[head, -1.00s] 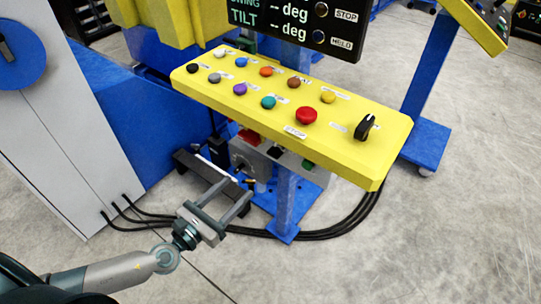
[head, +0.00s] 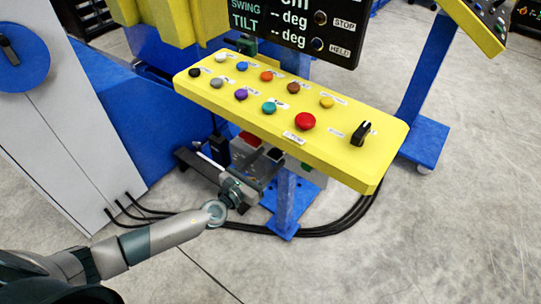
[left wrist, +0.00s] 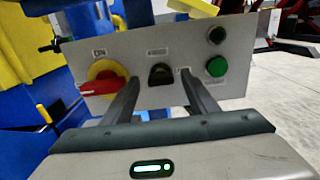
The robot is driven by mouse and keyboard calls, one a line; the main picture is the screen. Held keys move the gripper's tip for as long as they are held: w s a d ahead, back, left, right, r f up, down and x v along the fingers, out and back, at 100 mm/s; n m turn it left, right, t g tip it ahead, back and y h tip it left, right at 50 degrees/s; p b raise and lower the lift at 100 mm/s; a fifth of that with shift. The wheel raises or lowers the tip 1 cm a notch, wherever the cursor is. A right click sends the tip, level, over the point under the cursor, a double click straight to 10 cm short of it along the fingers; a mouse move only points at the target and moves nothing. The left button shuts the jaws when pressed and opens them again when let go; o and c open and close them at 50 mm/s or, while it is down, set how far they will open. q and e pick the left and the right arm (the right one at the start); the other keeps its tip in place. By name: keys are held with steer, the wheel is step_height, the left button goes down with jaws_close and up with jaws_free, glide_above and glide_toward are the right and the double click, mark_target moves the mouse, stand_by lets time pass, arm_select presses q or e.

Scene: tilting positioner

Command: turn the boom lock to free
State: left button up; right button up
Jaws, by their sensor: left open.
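In the left wrist view a grey panel (left wrist: 225,95) carries a black rotary knob (left wrist: 161,75) at its middle, under a small label I cannot read clearly. This knob may be the boom lock; its pointer direction is hard to tell. My left gripper (left wrist: 159,84) is open, with one finger on each side of the knob's place in the picture and nothing between them. I cannot tell whether they touch it. In the head view my left gripper (head: 258,182) is low, below the yellow console, and partly blends with the panel. My right gripper is not in view.
A red switch handle on a yellow disc (left wrist: 103,80) sits left of the knob, and green buttons (left wrist: 216,67) sit right. Above is the yellow console (head: 345,150) with several coloured buttons and a black selector (head: 361,133). A blue post (head: 287,200) and black cables (head: 335,231) are close by.

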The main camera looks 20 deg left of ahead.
arm_select(q)
steer(key=shift+x, duration=0.8)
steer(key=c, duration=1.1)
steer(key=shift+o, duration=0.2)
